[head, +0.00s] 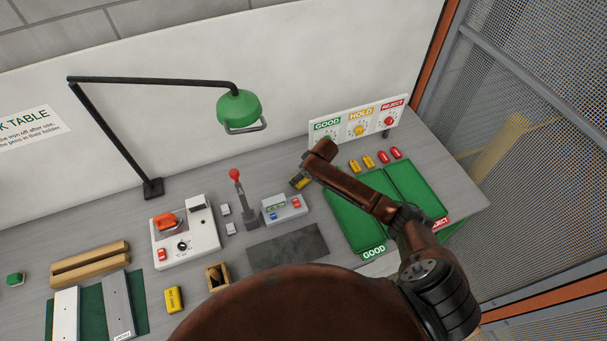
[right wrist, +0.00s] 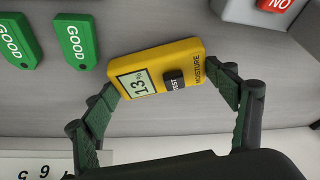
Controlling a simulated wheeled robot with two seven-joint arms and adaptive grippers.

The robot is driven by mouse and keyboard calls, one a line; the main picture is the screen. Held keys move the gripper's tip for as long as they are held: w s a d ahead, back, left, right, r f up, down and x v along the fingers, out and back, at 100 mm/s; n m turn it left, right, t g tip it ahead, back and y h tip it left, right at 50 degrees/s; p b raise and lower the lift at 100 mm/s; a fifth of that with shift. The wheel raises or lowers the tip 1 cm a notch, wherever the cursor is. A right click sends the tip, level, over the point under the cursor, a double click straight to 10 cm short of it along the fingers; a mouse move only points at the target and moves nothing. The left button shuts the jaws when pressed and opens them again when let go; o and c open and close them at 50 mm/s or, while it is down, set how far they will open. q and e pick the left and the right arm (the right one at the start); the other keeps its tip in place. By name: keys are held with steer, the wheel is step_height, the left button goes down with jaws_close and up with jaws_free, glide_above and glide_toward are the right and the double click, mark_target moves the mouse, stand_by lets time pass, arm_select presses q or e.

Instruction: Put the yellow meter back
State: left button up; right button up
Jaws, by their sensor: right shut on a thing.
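The yellow moisture meter (right wrist: 160,68), with a display reading 13%, is between the fingers of my right gripper (right wrist: 168,100) in the right wrist view. The fingers press on its two ends. In the head view the meter (head: 298,183) shows as a small yellow shape below the tip of my right gripper (head: 304,176), above the back of the table beside a grey box with buttons (head: 283,209). Whether it touches the table is unclear. My left gripper is not in view.
Two green GOOD tags (right wrist: 75,40) lie close to the meter. Green trays (head: 355,222) are under my right arm. A lever with a red knob (head: 237,177), a white device (head: 184,238), a small wooden box (head: 217,277) and a yellow block (head: 174,299) stand leftward. A dark mat (head: 288,249) is bare.

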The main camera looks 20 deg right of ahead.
steer(key=o, duration=1)
steer(key=shift+w+f, duration=0.1)
steer(key=shift+f, duration=0.1)
steer(key=o, duration=0.4)
steer(key=v, duration=1.2)
steer(key=shift+r, duration=0.2)
